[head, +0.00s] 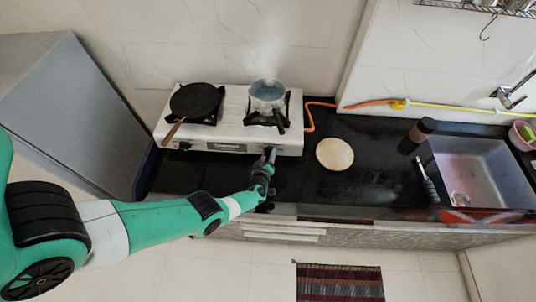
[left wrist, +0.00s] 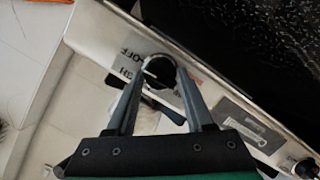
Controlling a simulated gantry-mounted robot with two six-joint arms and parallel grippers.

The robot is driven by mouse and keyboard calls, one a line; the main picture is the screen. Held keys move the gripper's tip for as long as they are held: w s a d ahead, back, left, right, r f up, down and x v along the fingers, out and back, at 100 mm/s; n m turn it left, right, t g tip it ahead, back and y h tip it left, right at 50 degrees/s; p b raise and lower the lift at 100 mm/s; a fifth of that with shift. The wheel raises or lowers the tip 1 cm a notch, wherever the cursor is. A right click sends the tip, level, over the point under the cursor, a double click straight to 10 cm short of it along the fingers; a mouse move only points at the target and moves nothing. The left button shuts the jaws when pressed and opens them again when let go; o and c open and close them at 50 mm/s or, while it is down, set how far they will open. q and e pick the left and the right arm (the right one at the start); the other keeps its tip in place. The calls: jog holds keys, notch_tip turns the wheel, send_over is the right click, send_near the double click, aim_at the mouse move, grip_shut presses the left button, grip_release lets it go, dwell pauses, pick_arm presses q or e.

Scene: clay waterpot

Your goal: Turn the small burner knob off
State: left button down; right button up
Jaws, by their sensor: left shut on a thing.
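The white two-burner stove (head: 225,135) stands on the black counter. A small steaming pot (head: 268,92) sits on the right burner, and a black flat pan (head: 196,101) sits on the left burner. My left gripper (head: 270,156) is at the right end of the stove's front panel. In the left wrist view my left gripper (left wrist: 157,78) is shut on a black knob (left wrist: 158,73), one finger on each side. Lettering reading "OFF" is printed beside this knob. The knob's exact angle is hard to tell. In the head view my gripper hides this knob. My right gripper is out of view.
The other knob (head: 185,146) is on the left of the front panel. An orange hose (head: 310,115) runs from the stove's right side. A round board (head: 334,154), a dark bottle (head: 422,130) and a sink (head: 480,175) are to the right.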

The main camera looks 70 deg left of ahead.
pick_arm(q)
jog(key=shift+m, duration=0.5)
jog(key=shift+c, duration=1.4)
grip_release()
jog(key=shift+s+d+r+p, duration=0.1)
jog(key=shift+d+r+p, duration=0.1)
jog(key=shift+p, duration=0.25)
jog(key=p+v, duration=0.8)
jog(key=v, duration=0.3)
